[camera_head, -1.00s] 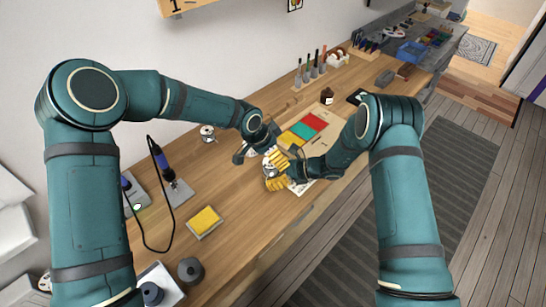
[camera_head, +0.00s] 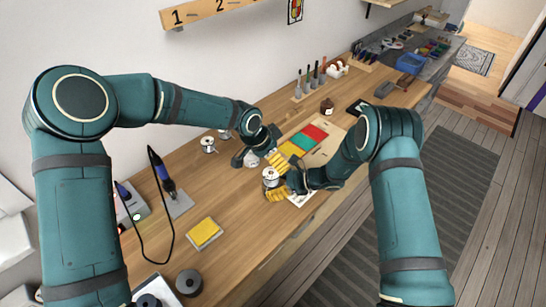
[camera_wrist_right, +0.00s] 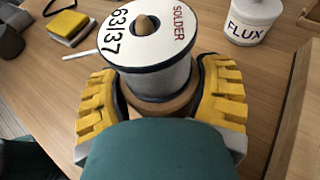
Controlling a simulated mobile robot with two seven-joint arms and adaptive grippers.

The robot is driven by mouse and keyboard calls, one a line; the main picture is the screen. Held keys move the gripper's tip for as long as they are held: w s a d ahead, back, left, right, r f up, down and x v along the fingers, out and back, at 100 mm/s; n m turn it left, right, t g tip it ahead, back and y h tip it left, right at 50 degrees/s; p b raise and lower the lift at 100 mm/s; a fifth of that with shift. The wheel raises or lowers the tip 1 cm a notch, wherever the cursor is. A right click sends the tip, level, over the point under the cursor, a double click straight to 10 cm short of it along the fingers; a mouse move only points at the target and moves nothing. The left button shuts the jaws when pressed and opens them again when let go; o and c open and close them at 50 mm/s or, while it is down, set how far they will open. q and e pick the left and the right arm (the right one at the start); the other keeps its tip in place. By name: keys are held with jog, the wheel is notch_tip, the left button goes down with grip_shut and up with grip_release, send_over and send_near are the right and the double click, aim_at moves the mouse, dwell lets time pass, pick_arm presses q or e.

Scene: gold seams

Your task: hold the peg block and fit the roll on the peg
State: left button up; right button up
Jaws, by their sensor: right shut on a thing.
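The roll (camera_wrist_right: 150,70), a white spool of solder marked 63/37, sits around the wooden peg (camera_wrist_right: 147,24); the peg's rounded tip shows through its hole. The roll also shows in the head view (camera_head: 270,175). Beneath it the round wooden peg block (camera_wrist_right: 165,107) shows partly, between the yellow fingers of my right gripper (camera_head: 278,191), which is shut on it. The roll looks about level; whether it rests fully down is hard to tell. My left gripper (camera_head: 276,160) is just behind the roll, apparently apart from it; its finger opening is unclear.
A flux bottle (camera_wrist_right: 254,20) stands close behind on the right in the wrist view. A yellow sponge (camera_head: 204,233), a soldering iron (camera_head: 168,184) and a dark roll (camera_head: 189,282) are on the left. Another spool (camera_head: 208,144) stands near the wall. Coloured sheets (camera_head: 304,138) lie beyond the grippers.

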jog(key=shift+r, duration=0.1)
jog(key=o, duration=1.3)
jog(key=v, duration=1.2)
jog(key=shift+d, duration=0.1)
